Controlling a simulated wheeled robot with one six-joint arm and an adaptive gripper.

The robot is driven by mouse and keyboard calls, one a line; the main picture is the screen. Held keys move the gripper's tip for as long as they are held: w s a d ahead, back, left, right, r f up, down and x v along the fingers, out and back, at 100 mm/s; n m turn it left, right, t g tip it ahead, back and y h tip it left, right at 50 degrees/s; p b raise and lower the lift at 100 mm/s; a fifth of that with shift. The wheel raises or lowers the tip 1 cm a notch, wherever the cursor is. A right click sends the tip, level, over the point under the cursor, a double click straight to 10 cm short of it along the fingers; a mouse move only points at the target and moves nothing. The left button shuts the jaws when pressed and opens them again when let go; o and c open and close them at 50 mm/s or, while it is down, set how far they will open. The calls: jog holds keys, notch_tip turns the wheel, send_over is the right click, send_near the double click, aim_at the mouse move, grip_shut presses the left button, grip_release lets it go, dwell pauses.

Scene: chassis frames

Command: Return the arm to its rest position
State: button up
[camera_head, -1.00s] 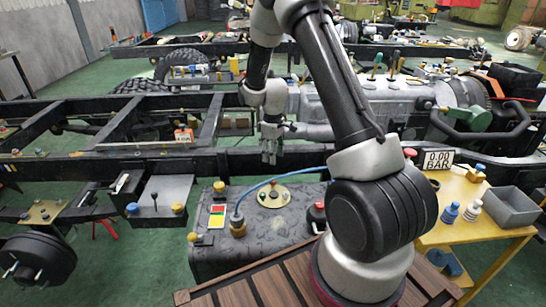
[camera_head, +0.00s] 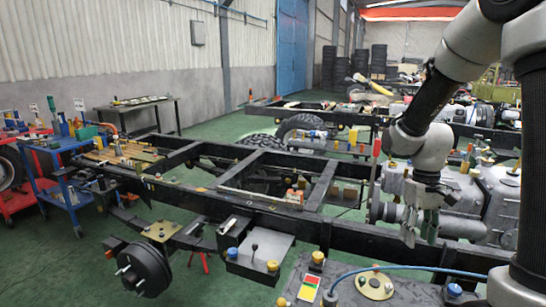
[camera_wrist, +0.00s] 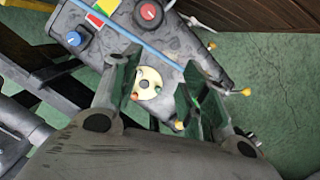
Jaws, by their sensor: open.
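My gripper (camera_head: 421,222) hangs pointing down at the right of the head view, in front of the grey engine and gearbox (camera_head: 492,195) and above the black chassis rail (camera_head: 380,238). In the wrist view my gripper (camera_wrist: 160,95) has its two fingers spread apart with nothing between them. Below the fingers is the dark grey tank (camera_wrist: 185,40) with a round cream plate (camera_wrist: 148,82), a blue hose and a red knob. My upper arm rises at the right edge of the head view.
A black wheel hub (camera_head: 145,268) sits at the front left of the chassis. A workbench (camera_head: 140,105) stands by the wall. Green floor (camera_head: 60,280) is clear at the lower left.

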jog(key=s+r+m+t, duration=0.1)
jog(key=s+r+t, duration=0.5)
jog(key=s+r, duration=0.9)
jog(key=shift+a+r, duration=0.25)
jog(key=shift+r, duration=0.55)
jog(key=shift+f, duration=0.1)
dwell(0.6)
